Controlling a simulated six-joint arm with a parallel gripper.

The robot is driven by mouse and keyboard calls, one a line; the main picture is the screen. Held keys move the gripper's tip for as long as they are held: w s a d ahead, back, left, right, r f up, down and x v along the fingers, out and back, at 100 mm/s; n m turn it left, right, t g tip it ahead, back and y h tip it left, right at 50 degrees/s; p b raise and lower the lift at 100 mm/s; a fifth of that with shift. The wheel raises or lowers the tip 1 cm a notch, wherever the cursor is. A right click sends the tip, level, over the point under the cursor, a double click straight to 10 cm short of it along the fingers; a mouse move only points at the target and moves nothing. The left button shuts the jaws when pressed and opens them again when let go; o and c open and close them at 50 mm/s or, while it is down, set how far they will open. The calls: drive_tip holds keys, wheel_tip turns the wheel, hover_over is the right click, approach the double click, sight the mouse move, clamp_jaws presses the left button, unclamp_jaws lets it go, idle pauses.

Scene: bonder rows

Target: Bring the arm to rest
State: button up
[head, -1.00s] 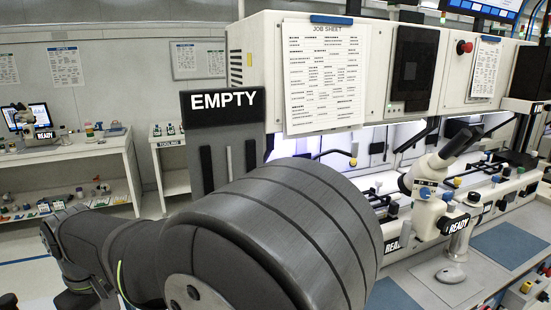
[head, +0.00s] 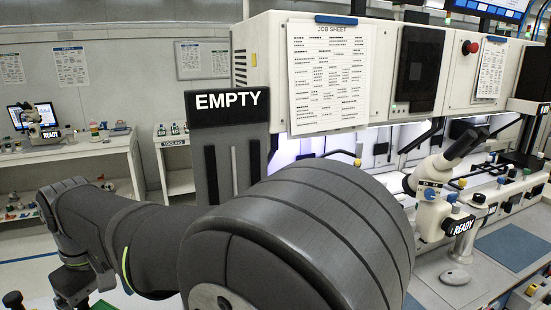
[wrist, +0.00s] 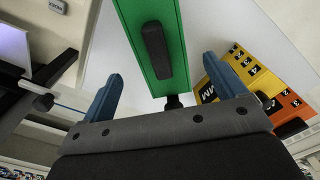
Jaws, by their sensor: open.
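My gripper (wrist: 162,68) shows in the wrist view with its two blue fingers spread wide and nothing held between them. Beyond the fingers is a green block or panel (wrist: 136,20) with a dark handle-like bar (wrist: 156,50) on it. The green piece lies across the gap between the fingers as seen; I cannot tell how far away it is. In the head view my grey arm fills the lower middle and reaches to the left. The gripper's fingers cannot be made out there.
Right of the green piece are a yellow box (wrist: 243,66) and an orange box (wrist: 287,103) with number labels. In the head view, a dark EMPTY sign (head: 227,100) and a white machine with a job sheet (head: 328,75) stand behind my arm. A microscope (head: 437,185) stands right.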

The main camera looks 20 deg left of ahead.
wheel_tip(320, 180, up, 4)
drive_tip(key=shift+f, duration=0.15)
wheel_tip(320, 180, down, 12)
drive_tip(key=shift+f, duration=0.1)
drive_tip(key=shift+r, duration=0.4)
wheel_tip(320, 180, up, 4)
drive_tip(key=shift+f, duration=0.2)
drive_tip(key=w+d+r+m, duration=0.3)
drive_tip(key=w+d+r, duration=0.4)
drive_tip(key=w, duration=0.4)
drive_tip(key=w+d+r+m, duration=0.3)
drive_tip(key=w+d+r, duration=0.35)
drive_tip(key=w, duration=0.35)
drive_tip(key=w+d+m, duration=0.4)
drive_tip(key=w+d, duration=0.4)
drive_tip(key=d, duration=0.3)
drive_tip(key=w+d+f+m, duration=0.1)
drive_tip(key=w+d+m, duration=0.3)
drive_tip(key=w+d, duration=0.4)
drive_tip(key=d, duration=0.3)
drive_tip(key=shift+w, duration=0.25)
drive_tip(key=shift+a+f, duration=0.1)
